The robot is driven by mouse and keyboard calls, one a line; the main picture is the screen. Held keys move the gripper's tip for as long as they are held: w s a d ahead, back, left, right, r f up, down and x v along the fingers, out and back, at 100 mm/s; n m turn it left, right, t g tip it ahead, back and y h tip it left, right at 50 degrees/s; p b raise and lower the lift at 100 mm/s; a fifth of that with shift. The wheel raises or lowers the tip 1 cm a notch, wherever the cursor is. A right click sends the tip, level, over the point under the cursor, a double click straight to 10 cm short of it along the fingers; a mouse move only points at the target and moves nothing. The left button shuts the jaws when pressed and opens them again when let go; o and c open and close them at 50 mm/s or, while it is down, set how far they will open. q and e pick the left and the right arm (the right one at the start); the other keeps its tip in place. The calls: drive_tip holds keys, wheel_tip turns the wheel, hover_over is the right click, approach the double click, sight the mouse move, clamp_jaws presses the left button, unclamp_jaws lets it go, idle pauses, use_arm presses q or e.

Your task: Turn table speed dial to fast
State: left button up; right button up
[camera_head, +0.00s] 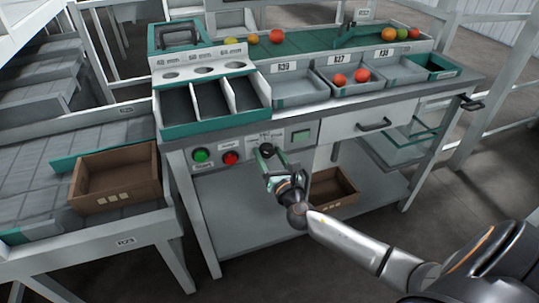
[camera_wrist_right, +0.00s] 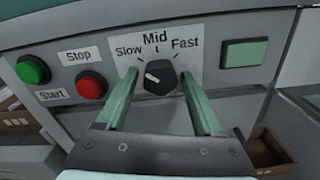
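The speed dial (camera_wrist_right: 161,77) is a round black knob on the grey front panel, labelled Slow at its left, Mid above and Fast at its right. Its white mark is on the left part of the knob, toward the Slow side. My right gripper (camera_head: 268,153) is at the panel, and its green fingers stand either side of the knob in the right wrist view. The fingers are open, with a gap showing between each and the knob. In the head view the gripper largely covers the dial. My left gripper is not in view.
The green Start button (camera_wrist_right: 33,70) and red Stop button (camera_wrist_right: 91,86) sit left of the dial. A green square panel (camera_wrist_right: 243,53) is at its right. Above are trays and a green belt (camera_head: 300,42) with tomatoes. A brown crate (camera_head: 334,190) is on the lower shelf.

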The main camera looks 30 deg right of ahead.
clamp_jaws()
idle(0.3)
